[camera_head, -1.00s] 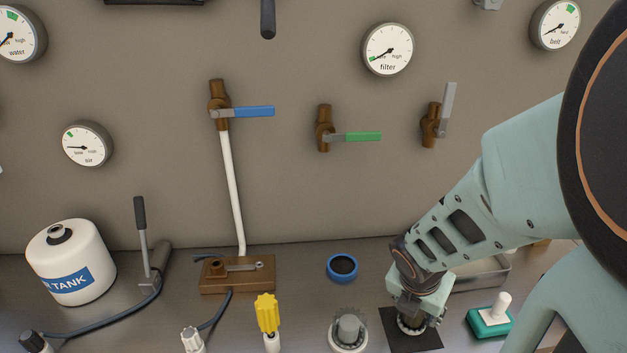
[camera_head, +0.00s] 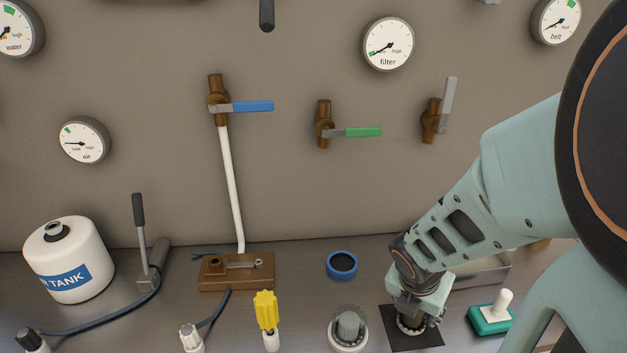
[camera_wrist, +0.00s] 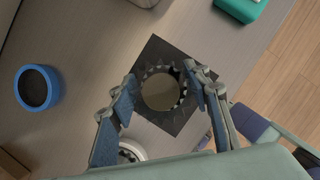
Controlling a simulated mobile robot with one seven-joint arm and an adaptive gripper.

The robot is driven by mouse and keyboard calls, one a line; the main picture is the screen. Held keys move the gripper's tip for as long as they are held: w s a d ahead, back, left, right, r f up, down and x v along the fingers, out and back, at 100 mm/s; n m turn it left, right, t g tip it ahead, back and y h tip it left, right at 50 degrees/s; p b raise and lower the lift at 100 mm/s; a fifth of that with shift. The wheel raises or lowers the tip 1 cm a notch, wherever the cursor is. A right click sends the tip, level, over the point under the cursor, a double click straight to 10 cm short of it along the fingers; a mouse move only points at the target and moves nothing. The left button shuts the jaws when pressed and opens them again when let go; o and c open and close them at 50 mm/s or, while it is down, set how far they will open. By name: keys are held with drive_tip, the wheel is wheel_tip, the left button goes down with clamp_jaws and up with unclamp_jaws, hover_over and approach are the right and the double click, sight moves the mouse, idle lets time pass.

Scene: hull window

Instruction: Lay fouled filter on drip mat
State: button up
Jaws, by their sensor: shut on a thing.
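The fouled filter (camera_wrist: 160,92) is a short round piece with a tan top and a dark toothed rim. In the wrist view it is between my two fingers, over the black drip mat (camera_wrist: 152,50). My gripper (camera_wrist: 163,88) is shut on it. In the head view my gripper (camera_head: 413,312) points down at the mat (camera_head: 428,340), and the filter's lower rim (camera_head: 408,328) shows under the fingers, inside the mat's outline. It looks upright. I cannot tell whether its underside touches the mat.
A toothed round fitting (camera_head: 348,330) stands left of the mat. A blue-rimmed ring with a dark centre (camera_head: 342,264) lies behind it. A green block with a white knob (camera_head: 490,316) is to the right, and a metal tray (camera_head: 487,272) is behind my gripper.

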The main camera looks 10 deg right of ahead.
drive_tip(key=shift+f, duration=0.25)
idle(0.4)
drive_tip(key=o, duration=1.7)
drive_tip(key=shift+r, duration=0.15)
wheel_tip(320, 180, up, 6)
drive_tip(key=p, duration=0.5)
drive_tip(key=shift+p, duration=0.35)
drive_tip(key=shift+w, duration=0.1)
